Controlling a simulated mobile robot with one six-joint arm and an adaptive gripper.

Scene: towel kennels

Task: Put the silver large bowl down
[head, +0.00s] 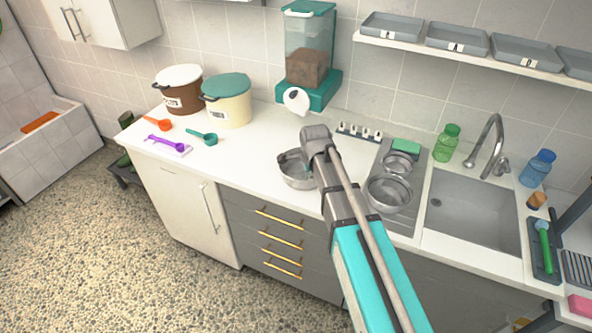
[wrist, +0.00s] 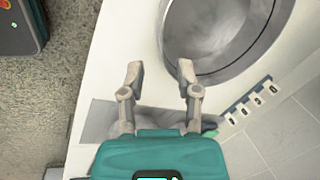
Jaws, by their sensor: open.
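A silver large bowl (head: 297,181) stands upright on the white counter, partly hidden behind my arm in the head view. In the wrist view the bowl (wrist: 222,71) fills the upper right and is cut off by the top edge. My gripper (wrist: 160,72) is open with nothing between its fingers. Its right fingertip is close to the bowl's rim; I cannot tell whether they touch. The fingers are hidden by my arm in the head view.
Two more silver bowls (head: 390,192) and a green sponge (head: 406,146) are on a grey mat (head: 408,216) right of my arm, beside the sink (head: 470,215). Canisters (head: 228,108) and scoops (head: 203,138) stand left. A teal food dispenser (head: 310,55) is behind. Counter left of the bowl is clear.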

